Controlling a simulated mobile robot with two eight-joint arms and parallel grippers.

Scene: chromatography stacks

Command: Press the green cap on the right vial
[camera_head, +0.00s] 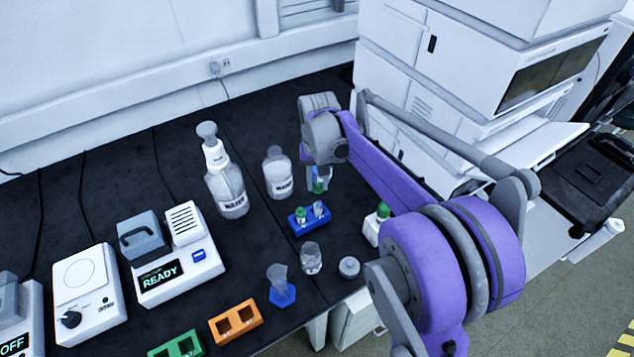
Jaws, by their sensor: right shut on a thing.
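A small blue rack (309,223) stands on the dark bench and holds two vials. The left vial (300,215) has a green cap on it. The right vial (318,208) shows a greyish top with no green on it. My right gripper (319,178) points down just behind and above the rack, shut on a green cap (318,188). In the picture, the held cap shows a little above the right vial, apart from it. The fingers partly hide the cap. My left gripper is not in view.
A wash bottle (228,190) and a clear bottle (278,175) stand left of my gripper. A white holder (372,230) with a green cap is to the right. A glass jar (311,260), orange rack (236,322) and instrument reading READY (180,270) stand nearer. White instrument stacks (450,75) are behind.

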